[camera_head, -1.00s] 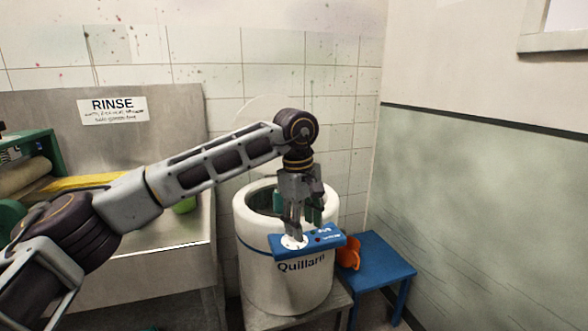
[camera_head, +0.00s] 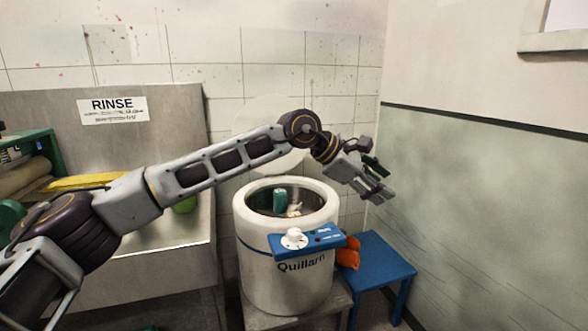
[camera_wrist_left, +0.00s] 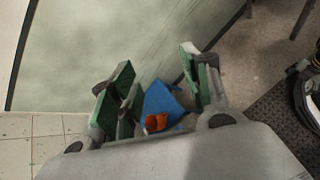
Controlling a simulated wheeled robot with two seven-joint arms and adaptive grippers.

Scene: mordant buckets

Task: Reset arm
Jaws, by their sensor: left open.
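My left gripper (camera_head: 378,180) is raised to the right of and above the white Quillan tub (camera_head: 285,265) in the head view. It is open and empty, and its fingers point right, toward the green wall. In the left wrist view the green finger pads of my left gripper (camera_wrist_left: 160,82) stand well apart, with nothing between them. The tub's blue control panel (camera_head: 318,240) has a white knob (camera_head: 294,239) and is clear of the gripper. My right gripper is not in view.
The open tub holds a green cylinder (camera_head: 280,200). A blue stool (camera_head: 377,262) stands to its right, with an orange item (camera_head: 349,254) beside the tub. The sink (camera_head: 150,262) is at left under a RINSE sign (camera_head: 113,110). The wall (camera_head: 490,200) bounds the right.

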